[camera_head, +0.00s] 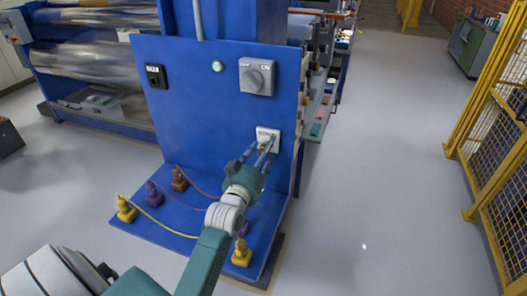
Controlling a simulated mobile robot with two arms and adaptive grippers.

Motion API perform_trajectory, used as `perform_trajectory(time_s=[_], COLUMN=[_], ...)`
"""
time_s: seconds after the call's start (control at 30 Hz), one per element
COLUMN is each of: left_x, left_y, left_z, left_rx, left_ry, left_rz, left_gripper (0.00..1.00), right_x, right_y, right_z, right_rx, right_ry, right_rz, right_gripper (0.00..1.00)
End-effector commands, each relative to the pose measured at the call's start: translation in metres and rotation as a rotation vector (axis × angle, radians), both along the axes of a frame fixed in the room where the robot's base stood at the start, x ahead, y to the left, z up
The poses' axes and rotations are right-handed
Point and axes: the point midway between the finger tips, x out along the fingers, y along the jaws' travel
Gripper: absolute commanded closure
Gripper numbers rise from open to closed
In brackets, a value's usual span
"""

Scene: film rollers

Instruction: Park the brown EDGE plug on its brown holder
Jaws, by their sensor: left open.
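My left gripper (261,148) is open in front of a small white socket plate (274,130) on the blue panel. Its fingers reach close to the plate; whether they touch it I cannot tell. A small brown piece (179,178) stands upright at the back left of the blue base, with a thin brownish cable running right from it behind my arm. Whether it is the brown plug, its holder or both together I cannot tell. What lies between my fingertips is partly hidden and too small to make out. My right gripper is not in view.
A purple piece (154,192) and a yellow piece (126,209) stand left on the blue base (190,210), with cables. Another yellow piece (241,253) stands at the front right. A rotary switch (257,76) sits above the socket. A yellow fence (495,150) is far right; the floor between is clear.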

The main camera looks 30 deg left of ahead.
Motion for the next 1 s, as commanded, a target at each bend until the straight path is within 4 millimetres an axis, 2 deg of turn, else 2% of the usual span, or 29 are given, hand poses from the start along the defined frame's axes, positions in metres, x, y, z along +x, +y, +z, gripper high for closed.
perform_trajectory(time_s=[1.0], left_x=[-0.0004], left_y=[0.0], left_z=[-0.0004], left_rx=[0.0], left_ry=[0.0], left_rz=[0.0], left_gripper=[0.56], right_x=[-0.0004], right_y=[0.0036], right_z=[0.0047], right_rx=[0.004], right_ry=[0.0], right_rz=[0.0], right_gripper=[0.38])
